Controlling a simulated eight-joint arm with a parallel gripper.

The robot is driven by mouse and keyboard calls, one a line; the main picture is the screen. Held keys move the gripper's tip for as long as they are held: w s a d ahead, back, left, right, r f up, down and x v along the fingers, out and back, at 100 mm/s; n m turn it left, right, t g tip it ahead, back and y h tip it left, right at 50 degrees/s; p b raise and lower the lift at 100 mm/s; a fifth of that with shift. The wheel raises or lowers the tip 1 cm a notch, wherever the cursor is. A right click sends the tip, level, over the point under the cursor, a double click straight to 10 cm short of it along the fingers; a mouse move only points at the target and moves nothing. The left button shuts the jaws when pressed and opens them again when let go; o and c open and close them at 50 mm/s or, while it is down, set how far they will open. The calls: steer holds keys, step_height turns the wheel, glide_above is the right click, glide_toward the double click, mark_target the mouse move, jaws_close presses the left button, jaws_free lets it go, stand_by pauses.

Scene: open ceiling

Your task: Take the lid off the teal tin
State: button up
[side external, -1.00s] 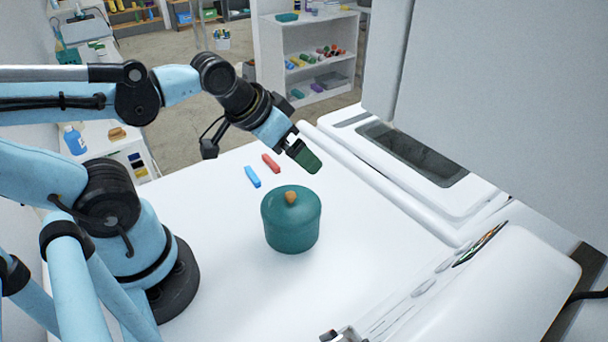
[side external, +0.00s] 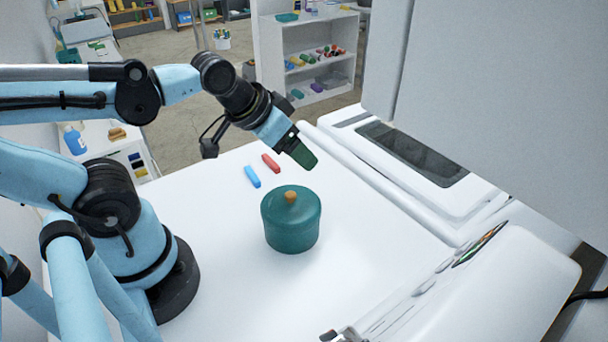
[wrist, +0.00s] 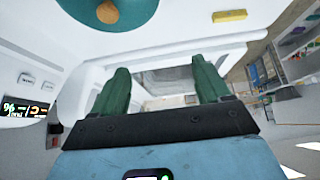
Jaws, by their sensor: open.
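The teal tin (side external: 291,231) stands upright on the white table, with its teal lid (side external: 281,198) on top. The lid has a small orange-tan knob (side external: 291,196). My gripper (side external: 308,163) is above and behind the tin in the side view, apart from it and holding nothing. In the wrist view its two green fingers (wrist: 159,80) are spread apart with empty space between them. The lid (wrist: 78,10) and its knob (wrist: 107,12) show at the top edge of the wrist view, partly cut off.
A blue block (side external: 252,176) and a red block (side external: 271,163) lie on the table (side external: 235,290) behind the tin. A yellow block (wrist: 229,15) shows in the wrist view. White machines with a dark panel (side external: 412,154) border the table on the right. The table front is clear.

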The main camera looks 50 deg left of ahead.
steer(key=c, duration=0.4)
steer(key=shift+d+r+g, duration=0.2)
steer(key=shift+g, duration=0.1)
steer(key=s+d+r+g, duration=0.3)
steer(key=d+r+g, duration=0.1)
steer(key=r+g, duration=0.3)
glide_above(291, 194)
steer(key=f, duration=0.7)
steer(key=shift+w+d+f, duration=0.1)
steer(key=shift+d, duration=0.2)
steer(key=shift+a+f, duration=0.2)
steer(key=shift+f, duration=1.1)
steer(key=shift+a+f, duration=0.15)
steer(key=shift+f, duration=1.15)
